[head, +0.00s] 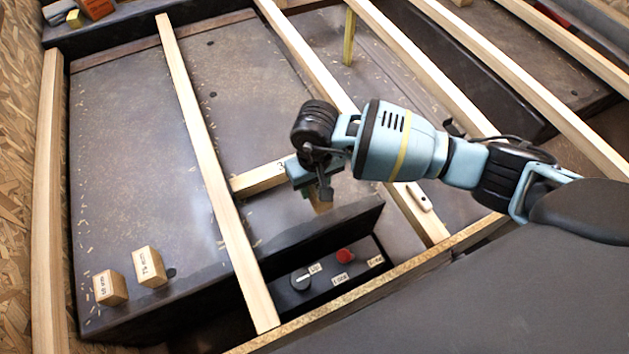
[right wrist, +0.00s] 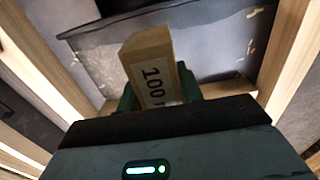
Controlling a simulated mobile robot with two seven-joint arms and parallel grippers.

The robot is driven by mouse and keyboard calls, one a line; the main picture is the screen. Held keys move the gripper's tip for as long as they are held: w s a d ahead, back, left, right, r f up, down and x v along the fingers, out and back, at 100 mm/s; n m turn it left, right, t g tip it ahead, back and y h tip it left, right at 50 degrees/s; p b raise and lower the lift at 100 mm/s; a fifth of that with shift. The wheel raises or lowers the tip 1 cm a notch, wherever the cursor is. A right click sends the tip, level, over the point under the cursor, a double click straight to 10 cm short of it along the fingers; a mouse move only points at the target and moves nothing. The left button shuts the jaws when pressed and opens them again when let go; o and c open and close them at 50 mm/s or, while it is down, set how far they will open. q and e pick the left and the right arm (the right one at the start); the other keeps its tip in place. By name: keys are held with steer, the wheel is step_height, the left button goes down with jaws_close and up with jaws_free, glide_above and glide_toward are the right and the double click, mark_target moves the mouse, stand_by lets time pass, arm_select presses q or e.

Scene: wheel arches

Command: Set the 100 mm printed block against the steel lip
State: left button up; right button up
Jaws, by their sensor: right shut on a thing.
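The 100 mm printed block (right wrist: 150,62) is a pale wooden block with a label reading "100". My right gripper (right wrist: 160,90) is shut on it, with a dark finger on each side. In the head view the right gripper (head: 314,186) points down between two wooden bars, and only a small part of the block (head: 319,205) shows below it. The dark steel lip (head: 318,236) runs along the near edge of the steel bed, just below the block in the picture. I cannot tell whether block and lip touch. My left gripper is not in view.
Two smaller labelled blocks, one (head: 110,287) beside the other (head: 150,266), sit at the lower left. Long wooden bars (head: 205,150) cross the bed, with a short cross-piece (head: 258,179) left of the gripper.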

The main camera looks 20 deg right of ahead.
steer(key=shift+f+b, duration=1.3)
steer(key=shift+f, duration=1.35)
steer(key=shift+f+b, duration=0.75)
steer(key=shift+f, duration=0.25)
steer(key=o, duration=1.1)
step_height(320, 180, up, 8)
steer(key=shift+f+p, duration=0.1)
steer(key=shift+p, duration=1.15)
